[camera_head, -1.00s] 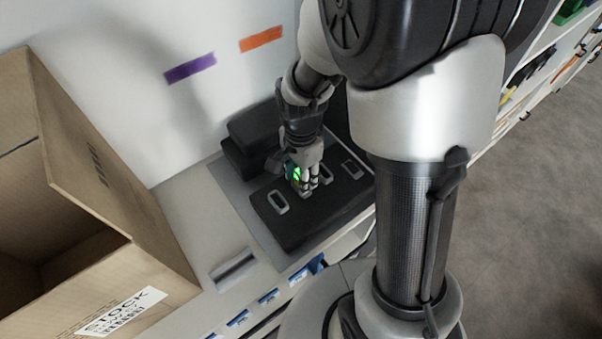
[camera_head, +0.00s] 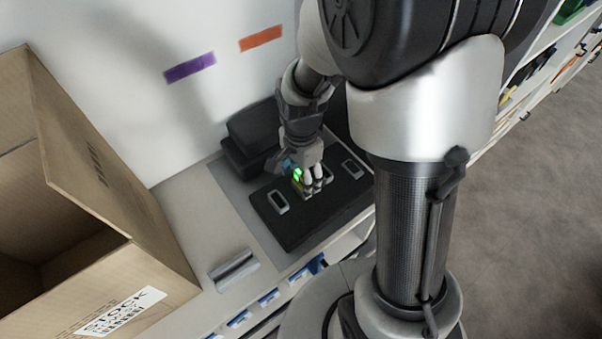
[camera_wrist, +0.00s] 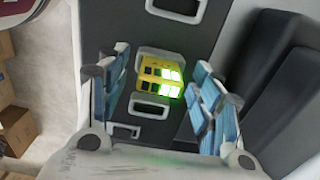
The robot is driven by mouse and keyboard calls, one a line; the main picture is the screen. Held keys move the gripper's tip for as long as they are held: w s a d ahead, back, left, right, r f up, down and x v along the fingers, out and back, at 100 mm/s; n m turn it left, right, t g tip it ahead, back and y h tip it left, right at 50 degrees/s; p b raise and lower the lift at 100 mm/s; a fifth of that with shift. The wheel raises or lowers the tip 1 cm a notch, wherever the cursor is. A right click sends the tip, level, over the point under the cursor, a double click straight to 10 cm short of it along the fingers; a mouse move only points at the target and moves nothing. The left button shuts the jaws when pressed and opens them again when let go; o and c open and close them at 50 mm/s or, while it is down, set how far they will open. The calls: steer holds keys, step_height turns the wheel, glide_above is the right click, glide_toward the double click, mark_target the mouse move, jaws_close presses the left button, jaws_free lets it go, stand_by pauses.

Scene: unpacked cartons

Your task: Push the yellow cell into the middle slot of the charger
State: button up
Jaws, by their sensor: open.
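The yellow cell (camera_wrist: 160,80), with a lit green display, stands between my gripper's fingers in the wrist view. Its far end meets a pale-rimmed slot of the dark charger (camera_wrist: 119,28); how deep it sits I cannot tell. My gripper (camera_wrist: 161,103) is open, its blue pads apart from the cell on both sides. In the head view, my gripper (camera_head: 308,180) is low over the middle of the charger (camera_head: 300,225), and the cell's green glow (camera_head: 297,175) shows beside the fingers. The fingers hide most of the cell and the middle slot there.
Empty-looking slots show at the charger's left (camera_head: 278,202) and right (camera_head: 352,168). A dark block (camera_head: 255,135) stands behind the charger by the white wall. An open carton (camera_head: 120,215) is at left. A grey metallic piece (camera_head: 233,270) lies on the bench between.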

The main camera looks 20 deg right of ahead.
step_height(320, 180, up, 11)
steer(key=s+r+n+t, duration=0.4)
steer(key=s+r+n, duration=0.5)
steer(key=s+n, duration=0.5)
steer(key=shift+s+r+t, duration=0.15)
steer(key=shift+s+t, duration=0.15)
steer(key=shift+s, duration=0.2)
